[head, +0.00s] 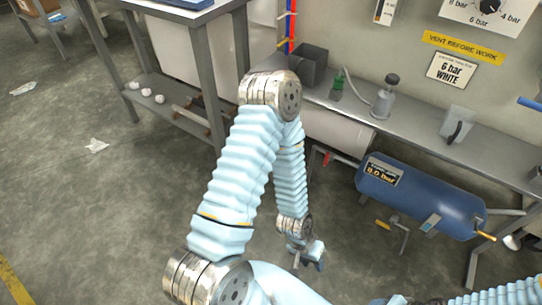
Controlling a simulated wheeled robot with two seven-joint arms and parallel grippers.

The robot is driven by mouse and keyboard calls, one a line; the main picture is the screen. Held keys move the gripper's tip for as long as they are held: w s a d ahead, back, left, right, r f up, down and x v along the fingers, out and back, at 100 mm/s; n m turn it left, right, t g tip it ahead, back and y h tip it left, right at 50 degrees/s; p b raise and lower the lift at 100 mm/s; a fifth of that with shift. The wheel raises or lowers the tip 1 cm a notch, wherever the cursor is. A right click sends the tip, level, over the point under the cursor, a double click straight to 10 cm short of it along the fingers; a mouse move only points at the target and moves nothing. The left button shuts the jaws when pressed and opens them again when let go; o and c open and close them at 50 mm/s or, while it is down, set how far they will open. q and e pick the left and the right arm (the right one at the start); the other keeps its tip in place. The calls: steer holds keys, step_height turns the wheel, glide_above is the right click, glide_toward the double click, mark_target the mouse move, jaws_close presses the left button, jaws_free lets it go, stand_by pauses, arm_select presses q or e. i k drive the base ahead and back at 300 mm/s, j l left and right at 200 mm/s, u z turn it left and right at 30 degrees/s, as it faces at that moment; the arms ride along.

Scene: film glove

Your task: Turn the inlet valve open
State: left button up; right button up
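No label marks the inlet valve. A small red handle (327,158) sits on the pipe at the left end of a blue tank (420,197) whose plate reads about 8.0 bar. An orange lever (286,43) sits on the red and blue wall pipes, and a yellow-orange handle (486,236) is at the tank's right end. My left gripper (308,262) hangs low over the floor, below and left of the tank, apart from all of these handles. Its fingers are small and dark, and their opening is unclear. My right arm shows at the bottom right; its gripper is out of view.
A steel bench (435,130) runs above the tank, holding a dark grey box (307,64), a green fitting (337,88) and a grey bottle (385,97). A metal table (180,22) stands at the left. The floor left of my arm is mostly clear.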

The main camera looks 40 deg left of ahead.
mark_target(327, 158)
steer(key=u, duration=0.8)
steer(key=i+z, duration=0.15)
steer(key=z, duration=0.15)
steer(key=i+z, duration=0.25)
steer(key=k+j, duration=0.05)
